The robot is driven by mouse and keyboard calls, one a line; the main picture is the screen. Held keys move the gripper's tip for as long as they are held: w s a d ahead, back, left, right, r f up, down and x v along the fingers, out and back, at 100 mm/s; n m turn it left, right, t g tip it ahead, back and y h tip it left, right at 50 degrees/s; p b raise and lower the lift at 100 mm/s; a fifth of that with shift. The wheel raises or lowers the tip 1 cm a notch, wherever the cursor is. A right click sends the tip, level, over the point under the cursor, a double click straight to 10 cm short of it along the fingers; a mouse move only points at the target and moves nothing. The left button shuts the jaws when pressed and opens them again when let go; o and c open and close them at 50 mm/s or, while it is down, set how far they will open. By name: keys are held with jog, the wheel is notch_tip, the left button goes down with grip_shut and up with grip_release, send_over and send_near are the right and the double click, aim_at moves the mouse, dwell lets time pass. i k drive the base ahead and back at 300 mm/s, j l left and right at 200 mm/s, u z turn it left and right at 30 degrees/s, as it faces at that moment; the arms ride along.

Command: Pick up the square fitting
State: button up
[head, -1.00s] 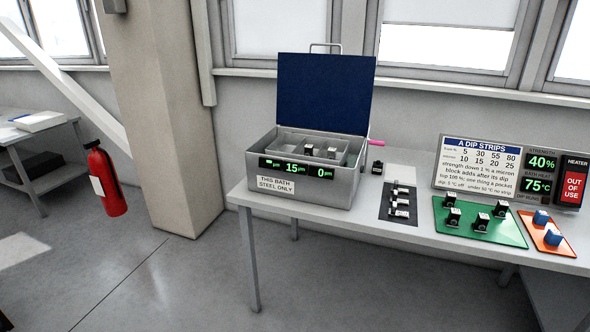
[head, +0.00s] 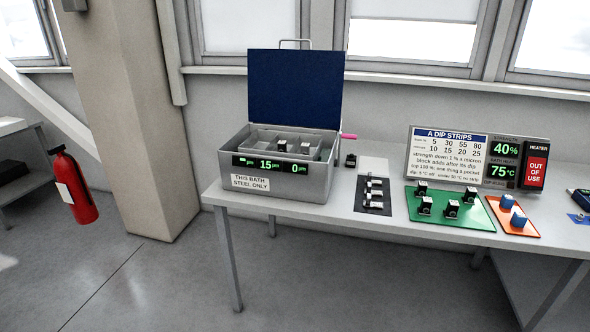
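My gripper is not in view. No piece is clearly marked as the square fitting, and I cannot tell which one it is. Small dark blocks with pale faces stand on a green mat (head: 440,217), one of them a front block (head: 425,206). More small pieces (head: 374,195) sit in a row on a dark grey mat (head: 366,211). A lone dark block (head: 350,160) stands behind them. Two small blocks (head: 305,147) show inside an open metal bath (head: 285,183) labelled "THIS BATH STEEL ONLY". Two blue blocks (head: 507,201) are on an orange mat (head: 525,231).
The bath's blue lid (head: 295,90) stands open. A sign panel (head: 445,150) reads 40%, 75°C and heater "OUT OF USE". The pale table (head: 330,210) has its left end near a pillar (head: 130,120). A red extinguisher (head: 75,188) hangs left. Floor in front is clear.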

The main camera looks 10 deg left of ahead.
aim_at(305, 148)
jog(key=i+j, duration=0.25)
jog(key=i, duration=0.25)
jog(key=i+j, duration=0.25)
jog(key=i, duration=0.2)
jog(key=i+j, duration=0.25)
jog(key=i, duration=0.25)
jog(key=i+j, duration=0.25)
jog(key=i, duration=0.25)
jog(key=i+j, duration=0.25)
jog(key=i, duration=0.2)
jog(key=u, duration=0.05)
